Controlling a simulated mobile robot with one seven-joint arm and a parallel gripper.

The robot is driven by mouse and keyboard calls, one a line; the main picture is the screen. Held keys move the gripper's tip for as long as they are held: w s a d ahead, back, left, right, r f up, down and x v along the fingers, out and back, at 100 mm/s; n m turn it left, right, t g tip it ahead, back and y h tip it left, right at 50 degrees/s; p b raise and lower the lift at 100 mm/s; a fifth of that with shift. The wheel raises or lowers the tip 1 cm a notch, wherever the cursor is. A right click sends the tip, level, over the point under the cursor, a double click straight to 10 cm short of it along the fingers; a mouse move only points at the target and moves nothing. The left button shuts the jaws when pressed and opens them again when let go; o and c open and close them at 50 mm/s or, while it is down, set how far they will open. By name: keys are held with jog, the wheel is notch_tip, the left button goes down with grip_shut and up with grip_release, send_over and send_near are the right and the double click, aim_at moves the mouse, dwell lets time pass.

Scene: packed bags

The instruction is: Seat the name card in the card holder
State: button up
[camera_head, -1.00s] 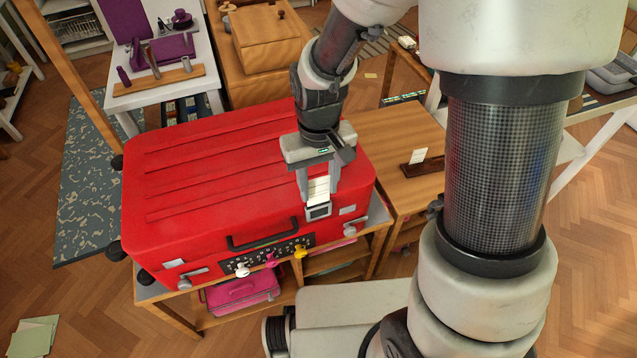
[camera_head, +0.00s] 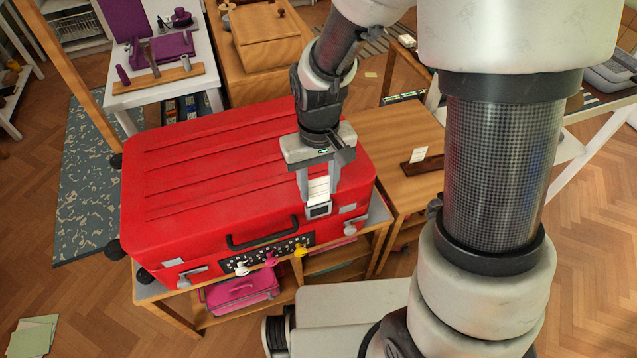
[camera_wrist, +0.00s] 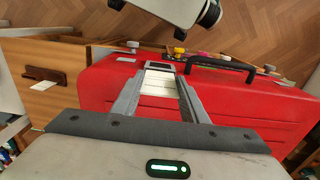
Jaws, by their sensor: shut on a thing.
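My gripper (camera_head: 317,192) is shut on a white name card (camera_head: 318,189) with printed lines, in front of the right part of the red suitcase. The card stands between the two fingers; it also shows in the wrist view (camera_wrist: 158,83). A grey-framed card holder (camera_head: 318,210) with a dark window sits right at the card's lower end, near the suitcase's top front edge. In the wrist view the holder (camera_wrist: 158,67) lies just beyond the fingertips. I cannot tell how deep the card's lower edge is in the holder.
The red suitcase (camera_head: 200,170) lies on a wooden shelf stand, with a black handle (camera_head: 262,233) left of the holder. A wooden table (camera_head: 385,130) at right bears a brown block with a white card (camera_head: 419,154). A pink case (camera_head: 242,291) sits below.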

jog(key=shift+f+b, duration=0.9)
jog(key=shift+f, duration=0.35)
jog(key=o, duration=1.1)
notch_tip(320, 180, up, 17)
jog(key=p, duration=0.4)
jog(key=shift+r, duration=0.2)
